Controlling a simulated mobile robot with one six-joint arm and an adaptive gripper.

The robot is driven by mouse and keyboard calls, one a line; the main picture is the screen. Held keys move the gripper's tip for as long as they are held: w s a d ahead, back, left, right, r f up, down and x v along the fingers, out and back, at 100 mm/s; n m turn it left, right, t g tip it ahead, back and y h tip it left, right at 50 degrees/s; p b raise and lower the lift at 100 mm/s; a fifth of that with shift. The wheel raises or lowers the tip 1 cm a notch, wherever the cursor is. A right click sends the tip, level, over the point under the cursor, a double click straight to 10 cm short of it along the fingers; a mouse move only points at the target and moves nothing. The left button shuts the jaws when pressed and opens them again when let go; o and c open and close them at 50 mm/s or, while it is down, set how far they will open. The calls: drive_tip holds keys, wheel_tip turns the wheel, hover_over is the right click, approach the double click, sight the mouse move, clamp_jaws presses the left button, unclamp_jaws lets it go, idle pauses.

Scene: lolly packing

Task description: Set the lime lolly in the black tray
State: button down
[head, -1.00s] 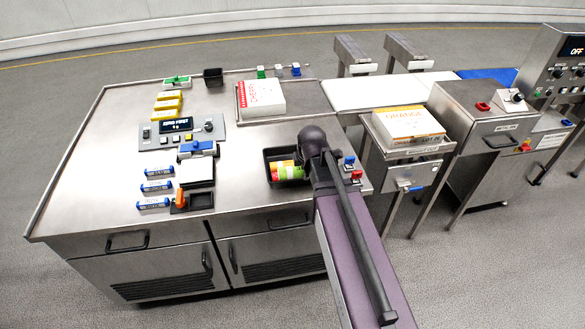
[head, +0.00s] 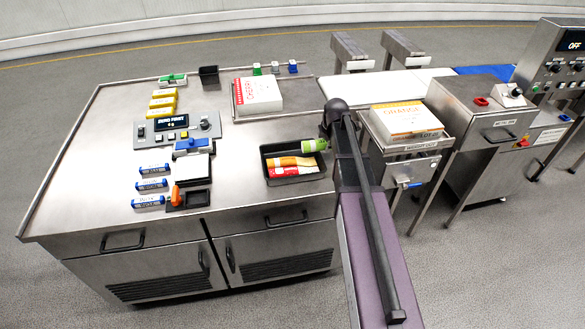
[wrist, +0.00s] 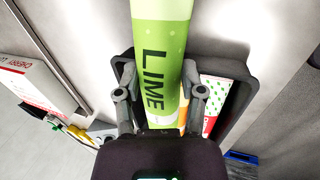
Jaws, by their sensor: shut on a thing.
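The lime lolly (wrist: 160,60) is a green and white wrapped stick marked LIME, between the fingers of my gripper (wrist: 161,95) in the wrist view. My gripper is shut on it. In the head view the lime lolly (head: 313,145) shows at the far right corner of the black tray (head: 288,181), beside my arm's end. I cannot tell its exact height over the rim. The black tray (wrist: 243,78) lies behind the lolly in the wrist view. It holds an orange-yellow lolly (head: 290,162) and a red one (head: 288,171), side by side. My arm hides the fingers in the head view.
A cherry box (head: 259,95) sits on a metal tray behind the black tray. An orange box (head: 406,119) stands on a stand to the right. A small scale (head: 193,168) and several blue-white sticks (head: 152,184) are at left.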

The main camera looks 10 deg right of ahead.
drive_tip(key=w+d, duration=0.2)
drive_tip(key=d, duration=0.1)
drive_tip(key=shift+f, duration=0.2)
drive_tip(key=shift+a, duration=0.1)
drive_tip(key=b, duration=0.2)
hover_over(288, 155)
drive_tip(key=s+d, duration=0.1)
drive_tip(key=shift+s+d+f, duration=0.1)
drive_tip(key=shift+s+f, duration=0.05)
drive_tip(key=shift+f, duration=0.5)
drive_tip(key=shift+a, duration=0.35)
drive_tip(key=shift+a+f+b, duration=0.35)
drive_tip(key=shift+f+b, duration=0.05)
drive_tip(key=shift+f, duration=0.25)
drive_tip(key=shift+f+b, duration=1.2)
